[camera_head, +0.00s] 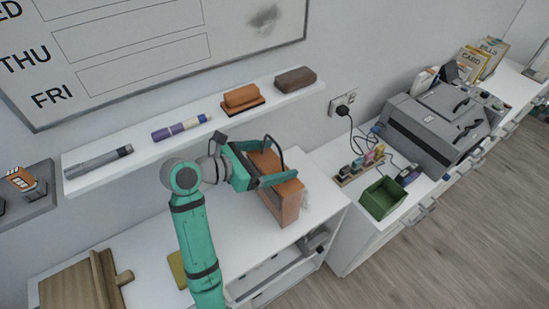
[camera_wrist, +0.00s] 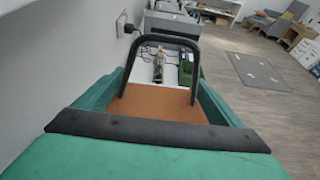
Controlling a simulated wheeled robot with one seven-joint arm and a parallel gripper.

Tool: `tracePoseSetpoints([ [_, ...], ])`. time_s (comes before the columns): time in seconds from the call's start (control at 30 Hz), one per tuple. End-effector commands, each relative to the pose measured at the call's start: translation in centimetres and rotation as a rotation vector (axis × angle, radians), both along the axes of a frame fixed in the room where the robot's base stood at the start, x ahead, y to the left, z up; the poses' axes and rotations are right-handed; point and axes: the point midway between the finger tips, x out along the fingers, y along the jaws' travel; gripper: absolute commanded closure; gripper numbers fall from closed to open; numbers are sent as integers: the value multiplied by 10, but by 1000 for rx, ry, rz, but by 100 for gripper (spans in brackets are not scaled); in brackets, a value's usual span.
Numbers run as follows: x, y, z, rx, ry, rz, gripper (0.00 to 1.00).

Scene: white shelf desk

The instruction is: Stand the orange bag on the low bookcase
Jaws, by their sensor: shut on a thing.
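The orange bag (camera_head: 288,203) is a brown-orange boxy bag with a dark loop handle. My gripper (camera_head: 276,169) is shut on the upper part of the bag, with a green finger on each side. In the wrist view the bag's orange top (camera_wrist: 160,103) and black handle (camera_wrist: 163,42) show between my gripper's fingers (camera_wrist: 160,110). The bag's far side is hidden.
A wall shelf (camera_head: 205,122) above holds markers, an orange eraser (camera_head: 241,97) and a dark one (camera_head: 295,79). To the right, a white cabinet bears a green bin (camera_head: 384,197), a power strip and a grey printer (camera_head: 432,125). A wooden object (camera_head: 88,283) stands at the bookcase's left end.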

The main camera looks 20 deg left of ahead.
Motion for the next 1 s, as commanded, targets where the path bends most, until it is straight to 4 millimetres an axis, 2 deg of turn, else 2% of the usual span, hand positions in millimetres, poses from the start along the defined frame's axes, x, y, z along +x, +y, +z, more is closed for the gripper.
tracePoseSetpoints([
  [0.03,0,0,-1,0,-1,1,60],
  [0.07,0,1,-1,0,0,1,3],
  [0.1,0,1,-1,0,0,2,0],
  [0.37,-2,3,1,0,0,3,0],
  [0.8,-44,36,24,1,0,2,0],
  [1.0,-54,43,29,0,0,-1,0],
])
